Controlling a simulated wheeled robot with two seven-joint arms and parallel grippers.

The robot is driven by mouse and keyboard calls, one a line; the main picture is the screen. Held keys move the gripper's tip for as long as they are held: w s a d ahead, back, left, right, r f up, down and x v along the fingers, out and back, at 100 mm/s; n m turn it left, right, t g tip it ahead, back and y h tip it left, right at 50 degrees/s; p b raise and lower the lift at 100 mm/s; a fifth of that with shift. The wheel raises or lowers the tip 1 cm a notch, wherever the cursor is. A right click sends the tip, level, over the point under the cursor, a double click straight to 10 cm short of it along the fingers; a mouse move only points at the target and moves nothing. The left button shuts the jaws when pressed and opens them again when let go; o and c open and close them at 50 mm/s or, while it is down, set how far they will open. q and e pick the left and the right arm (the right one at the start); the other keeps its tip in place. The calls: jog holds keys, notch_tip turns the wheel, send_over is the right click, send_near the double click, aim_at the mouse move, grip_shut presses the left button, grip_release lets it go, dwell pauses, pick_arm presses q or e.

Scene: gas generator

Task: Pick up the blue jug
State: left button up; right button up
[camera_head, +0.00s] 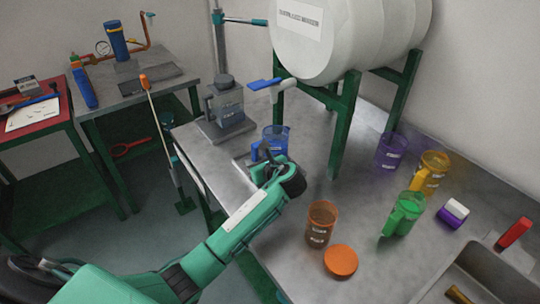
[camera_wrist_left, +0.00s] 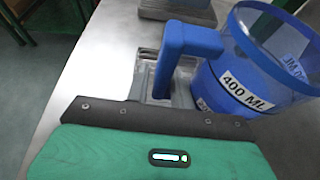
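The blue jug (camera_head: 276,140) is see-through and stands upright on the grey metal table (camera_head: 310,160), below the tank's tap. In the left wrist view the jug (camera_wrist_left: 245,85) shows a "400 ML" label, and its solid blue handle (camera_wrist_left: 187,42) points toward my gripper. My left gripper (camera_head: 268,163) is at the near side of the jug, by the handle. My right gripper is in neither view.
A white tank (camera_head: 345,35) on green legs (camera_head: 345,125) has a blue-lever tap (camera_head: 264,84) above the jug. A grey container (camera_head: 226,105) stands left of it. Purple (camera_head: 390,150), yellow (camera_head: 430,172), green (camera_head: 402,215) and orange (camera_head: 320,222) vessels stand to the right.

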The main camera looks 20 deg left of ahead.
aim_at(255, 145)
pick_arm(q)
grip_shut()
jog(key=shift+r, duration=0.1)
notch_tip(255, 145, up, 10)
dwell(0.6)
